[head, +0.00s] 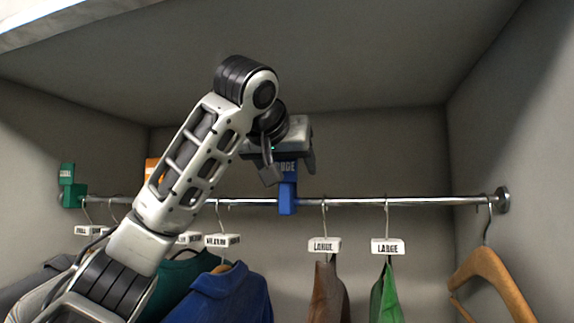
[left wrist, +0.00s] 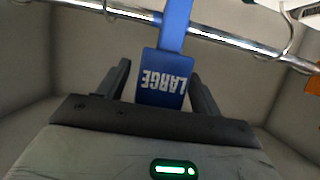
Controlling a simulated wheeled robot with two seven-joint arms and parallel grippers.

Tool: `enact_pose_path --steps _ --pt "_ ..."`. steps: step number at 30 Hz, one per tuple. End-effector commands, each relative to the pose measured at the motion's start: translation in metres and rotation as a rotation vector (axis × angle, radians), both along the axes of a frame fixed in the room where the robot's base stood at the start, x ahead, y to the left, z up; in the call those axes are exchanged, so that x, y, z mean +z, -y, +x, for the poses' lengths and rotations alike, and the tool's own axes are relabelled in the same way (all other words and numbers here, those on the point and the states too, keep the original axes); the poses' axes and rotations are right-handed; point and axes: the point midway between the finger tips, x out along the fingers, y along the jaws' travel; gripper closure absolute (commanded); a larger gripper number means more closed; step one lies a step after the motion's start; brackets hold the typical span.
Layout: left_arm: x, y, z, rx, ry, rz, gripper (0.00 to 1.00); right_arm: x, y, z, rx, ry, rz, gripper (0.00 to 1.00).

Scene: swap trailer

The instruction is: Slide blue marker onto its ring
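The blue marker (head: 288,197), lettered LARGE, is at the metal rail (head: 350,201), left of the two LARGE hanger tags. Its lower blue part crosses the rail. In the left wrist view its lettered plate (left wrist: 162,80) lies between my left gripper's fingers (left wrist: 162,82), and its blue stem crosses the rail. My left gripper (head: 284,172) is at the marker's upper part, above the rail. The fingers stand on either side of the plate with small gaps showing, so they look open. No separate ring can be made out. My right gripper is not in view.
A green marker (head: 72,188) is at the rail's left end. An orange marker (head: 153,170) is partly hidden behind my arm. Clothes hang below, including a blue shirt (head: 225,295) and a green garment (head: 386,292). A wooden hanger (head: 488,270) hangs near the right wall.

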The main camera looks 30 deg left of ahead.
Motion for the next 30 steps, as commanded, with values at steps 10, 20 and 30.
enact_pose_path --steps 10,20,30 --pt "0.010 0.010 -0.026 -0.004 0.005 0.000 0.35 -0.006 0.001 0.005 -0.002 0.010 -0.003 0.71" --pt "0.037 0.028 -0.088 0.002 0.008 0.002 0.35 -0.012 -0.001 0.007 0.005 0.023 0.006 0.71" --pt "0.056 0.043 -0.131 0.001 0.003 0.001 0.35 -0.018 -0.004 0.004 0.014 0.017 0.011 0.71"
